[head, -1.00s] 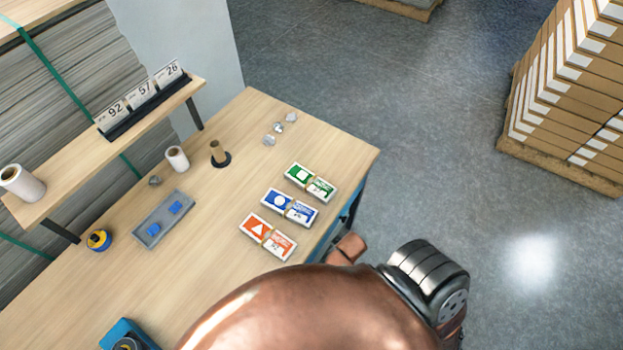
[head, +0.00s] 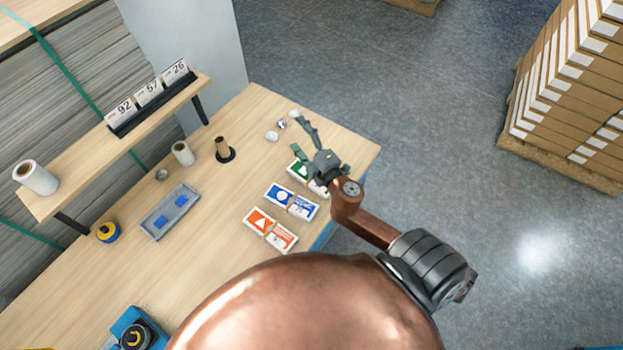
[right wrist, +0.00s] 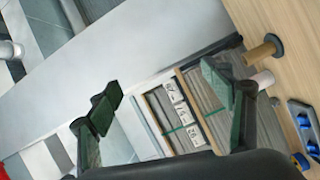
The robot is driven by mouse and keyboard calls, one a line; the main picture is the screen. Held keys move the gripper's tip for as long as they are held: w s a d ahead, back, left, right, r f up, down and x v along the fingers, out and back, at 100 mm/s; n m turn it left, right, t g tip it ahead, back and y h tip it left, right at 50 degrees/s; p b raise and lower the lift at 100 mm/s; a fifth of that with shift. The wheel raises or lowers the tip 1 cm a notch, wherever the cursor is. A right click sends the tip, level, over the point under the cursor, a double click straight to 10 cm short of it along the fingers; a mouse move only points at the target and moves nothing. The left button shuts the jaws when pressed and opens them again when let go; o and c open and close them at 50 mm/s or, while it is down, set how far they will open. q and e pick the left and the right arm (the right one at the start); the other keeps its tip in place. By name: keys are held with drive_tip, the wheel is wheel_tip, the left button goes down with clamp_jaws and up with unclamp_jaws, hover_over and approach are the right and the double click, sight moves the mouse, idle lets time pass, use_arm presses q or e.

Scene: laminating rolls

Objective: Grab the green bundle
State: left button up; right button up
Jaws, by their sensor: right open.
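The green bundle (head: 298,170) lies on the table near its right edge, behind the blue bundle. It has a green and white face, and my right gripper partly covers it in the head view. My right gripper (head: 300,134) is open and empty, over or just beside the green bundle; its exact height above it is hard to tell. In the right wrist view the two fingers of the gripper (right wrist: 160,98) are spread wide with nothing between them, and the bundle does not show there. My left gripper is not in view.
A blue bundle (head: 291,201) and an orange bundle (head: 270,229) lie in front of the green one. Small grey pieces (head: 272,136) sit behind it. A cardboard core on a black base (head: 223,149) and a grey tray (head: 170,212) stand to the left.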

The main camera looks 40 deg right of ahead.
drive_tip(key=w+a+n+y, duration=0.3)
drive_tip(key=a+n+y, duration=0.5)
drive_tip(key=a+n, duration=0.25)
wheel_tip(320, 180, down, 8)
drive_tip(key=s+a+f+n+g+y, duration=0.1)
drive_tip(key=a+n+g+y, duration=0.1)
drive_tip(key=n+g, duration=0.55)
drive_tip(key=s+d+f+n+g+h, duration=0.1)
drive_tip(key=d+f+n+g+h, duration=0.1)
drive_tip(key=d+f, duration=0.2)
drive_tip(key=s+d+f+n+g+h, duration=0.1)
drive_tip(key=s+d+f+n+h, duration=0.1)
drive_tip(key=d+f, duration=0.3)
drive_tip(key=s+d+f+n+g+h, duration=0.2)
drive_tip(key=d+f, duration=0.2)
drive_tip(key=d, duration=0.6)
drive_tip(key=shift+f+n+g+h, duration=0.3)
drive_tip(key=shift+g+h, duration=0.05)
drive_tip(key=shift+h, duration=0.05)
drive_tip(key=shift+f, duration=0.35)
drive_tip(key=x, duration=0.3)
drive_tip(key=p+x, duration=0.1)
drive_tip(key=x, duration=0.2)
drive_tip(key=shift+a+f, duration=0.25)
drive_tip(key=shift+f, duration=0.2)
